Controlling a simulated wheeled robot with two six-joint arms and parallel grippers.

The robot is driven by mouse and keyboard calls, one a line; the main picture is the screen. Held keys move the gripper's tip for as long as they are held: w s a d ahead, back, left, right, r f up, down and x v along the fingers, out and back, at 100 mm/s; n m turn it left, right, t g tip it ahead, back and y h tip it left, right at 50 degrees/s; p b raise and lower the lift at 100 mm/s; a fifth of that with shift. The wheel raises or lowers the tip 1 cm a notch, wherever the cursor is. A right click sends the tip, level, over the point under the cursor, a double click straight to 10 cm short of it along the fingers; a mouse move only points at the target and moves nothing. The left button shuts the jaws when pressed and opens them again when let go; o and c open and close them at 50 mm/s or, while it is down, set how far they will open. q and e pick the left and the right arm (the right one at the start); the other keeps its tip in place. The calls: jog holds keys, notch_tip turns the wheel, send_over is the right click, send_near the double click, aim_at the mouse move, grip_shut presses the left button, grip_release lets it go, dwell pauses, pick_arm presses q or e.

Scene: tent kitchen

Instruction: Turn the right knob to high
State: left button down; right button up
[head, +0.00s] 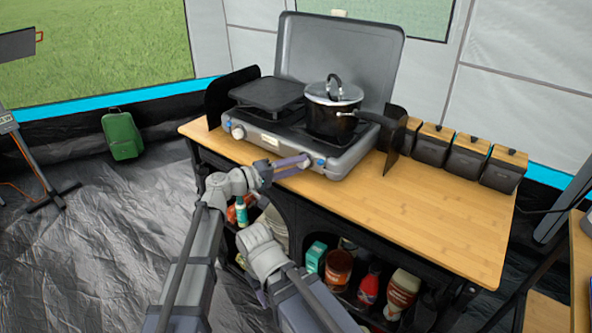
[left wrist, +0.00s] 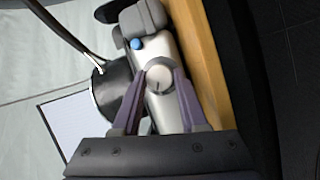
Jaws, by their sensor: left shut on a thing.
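The camp stove (head: 262,141) stands on the wooden counter with its lid up. Its right knob (left wrist: 160,78) shows in the left wrist view as a round, pale dial with a short dark mark. My left gripper (head: 303,163) is at the stove's front right. In the left wrist view its purple fingers (left wrist: 160,84) close on the knob from both sides. In the head view the fingers mostly hide this knob. The left knob (head: 237,132) is free. My right arm hangs low in front of the shelf; its gripper is barely visible there.
A lidded pot (head: 331,112) sits on the right burner, its handle pointing right. A dark griddle (head: 268,94) covers the left burner. Several dark canisters (head: 466,157) line the back right. The wooden counter (head: 430,212) is clear at front right. Bottles stand on the shelf below.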

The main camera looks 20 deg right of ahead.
pick_arm(q)
jog(key=shift+n+b, duration=0.3)
jog(key=shift+n, duration=0.1)
dwell(0.3)
jog(key=shift+c, duration=2.2)
grip_release()
